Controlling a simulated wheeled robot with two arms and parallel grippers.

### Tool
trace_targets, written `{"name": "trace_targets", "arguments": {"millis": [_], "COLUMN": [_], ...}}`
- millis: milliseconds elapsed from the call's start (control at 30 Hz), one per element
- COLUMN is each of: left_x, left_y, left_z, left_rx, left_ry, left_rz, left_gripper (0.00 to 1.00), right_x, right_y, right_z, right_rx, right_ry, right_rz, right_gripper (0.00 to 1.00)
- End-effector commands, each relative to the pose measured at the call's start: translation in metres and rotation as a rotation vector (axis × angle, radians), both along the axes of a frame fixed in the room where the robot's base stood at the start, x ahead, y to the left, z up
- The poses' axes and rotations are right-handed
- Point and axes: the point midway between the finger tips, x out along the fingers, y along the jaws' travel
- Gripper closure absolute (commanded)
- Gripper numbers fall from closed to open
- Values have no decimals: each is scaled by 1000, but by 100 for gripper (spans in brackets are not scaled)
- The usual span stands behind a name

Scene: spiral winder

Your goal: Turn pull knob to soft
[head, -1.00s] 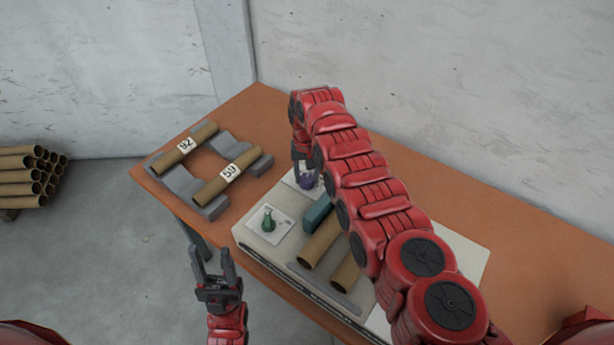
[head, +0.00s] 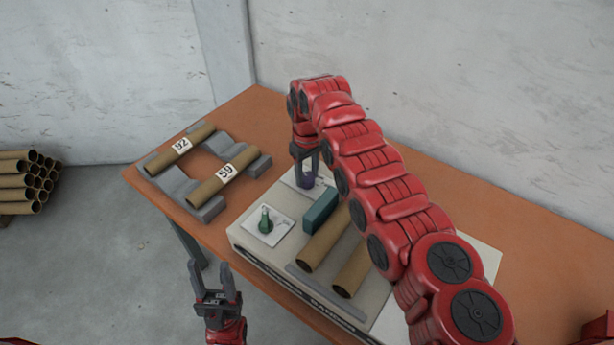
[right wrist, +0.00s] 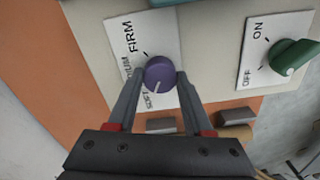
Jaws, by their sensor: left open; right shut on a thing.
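The purple pull knob (right wrist: 159,73) sits on a white plate (right wrist: 117,24) marked FIRM, a partly hidden word ending in IUM, and SOFT. Its white pointer line faces down and slightly left in the right wrist view, beside the word SOFT. My right gripper (right wrist: 160,80) is shut on the knob, one finger on each side. In the head view the knob (head: 305,181) shows small below my right gripper (head: 306,162). My left gripper (head: 211,272) is open and empty, in front of the table and away from the machine.
A green ON/OFF knob (head: 265,222) stands near the purple knob. A teal block (head: 321,208) and two cardboard tubes (head: 324,246) are on the machine. Tubes labelled 92 (head: 170,157) and 59 (head: 212,187) rest on grey holders. More tubes (head: 26,183) are stacked at far left.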

Motion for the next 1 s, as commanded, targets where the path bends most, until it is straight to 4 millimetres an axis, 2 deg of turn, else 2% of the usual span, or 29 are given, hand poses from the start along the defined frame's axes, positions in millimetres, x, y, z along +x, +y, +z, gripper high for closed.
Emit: {"name": "trace_targets", "arguments": {"millis": [467, 500, 633, 667, 1000], "left_x": [0, 0, 0, 0, 0], "left_y": [0, 0, 0, 0, 0], "left_z": [-1, -1, -1, -1, -3], "left_rx": [0, 0, 0, 0, 0], "left_ry": [0, 0, 0, 0, 0], "left_rz": [0, 0, 0, 0, 0], "left_gripper": [50, 50, 50, 50, 50], "right_x": [0, 0, 0, 0, 0], "right_y": [0, 0, 0, 0, 0], "right_z": [0, 0, 0, 0, 3], "right_rx": [0, 0, 0, 0, 0], "right_ry": [0, 0, 0, 0, 0], "right_rz": [17, 16, 16, 16, 15], "right_gripper": [100, 46, 22, 19, 19]}}
